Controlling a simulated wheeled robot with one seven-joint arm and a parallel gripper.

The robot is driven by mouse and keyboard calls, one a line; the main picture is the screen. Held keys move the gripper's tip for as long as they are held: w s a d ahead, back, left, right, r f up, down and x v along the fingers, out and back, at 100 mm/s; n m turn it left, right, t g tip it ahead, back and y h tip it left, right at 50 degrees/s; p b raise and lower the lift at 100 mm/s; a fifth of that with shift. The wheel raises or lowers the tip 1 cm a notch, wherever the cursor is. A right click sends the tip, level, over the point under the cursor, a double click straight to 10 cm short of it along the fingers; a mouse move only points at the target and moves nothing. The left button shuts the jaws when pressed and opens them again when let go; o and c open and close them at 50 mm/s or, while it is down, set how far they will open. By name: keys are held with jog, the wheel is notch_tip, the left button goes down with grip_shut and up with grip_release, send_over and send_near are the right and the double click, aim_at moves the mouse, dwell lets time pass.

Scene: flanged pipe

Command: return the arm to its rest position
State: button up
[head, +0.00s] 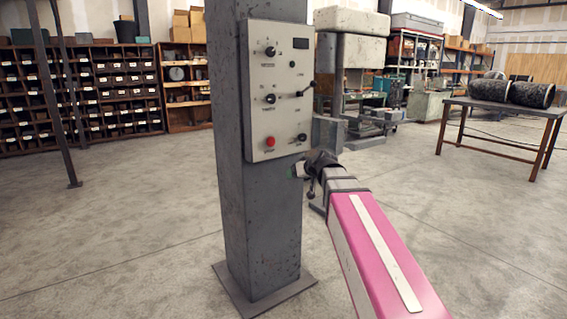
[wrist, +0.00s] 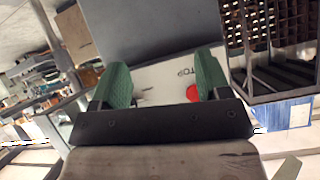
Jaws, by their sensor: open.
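My gripper (head: 300,171) is at the lower right edge of a pale control panel (head: 257,90) on a grey steel column (head: 262,220). In the wrist view, its two green fingers (wrist: 165,80) stand apart with nothing held between them. A red stop button (wrist: 192,92) and part of its lettering show between the fingers, nearer the right one. In the head view the red button (head: 270,142) is uncovered at the panel's lower left. My pink arm reaches up from the bottom right. Whether the gripper touches the panel or column cannot be told.
The column's base plate (head: 264,288) stands on open concrete floor. A thin dark post (head: 52,95) stands at left. Bin shelves (head: 80,90) line the back. A table (head: 505,106) with dark cylinders (head: 512,91) stands at right, and machinery (head: 350,65) behind the column.

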jog(key=s+d+f+m+g+h, duration=0.1)
jog(key=s+d+f+g+h, duration=0.1)
jog(key=s+f, duration=0.5)
jog(key=s+d+f+m+g+h, duration=0.2)
jog(key=s+d+f+g, duration=0.2)
jog(key=f, duration=1)
jog(key=s+d+f+m+g+h, duration=0.1)
jog(key=s+d+f+g+h, duration=0.1)
jog(key=s+d+f, duration=0.5)
jog(key=s+f+g, duration=0.1)
jog(key=s+f, duration=0.3)
jog(key=shift+s+f+m, duration=0.2)
jog(key=shift+s+m, duration=0.1)
jog(key=shift+m, duration=0.1)
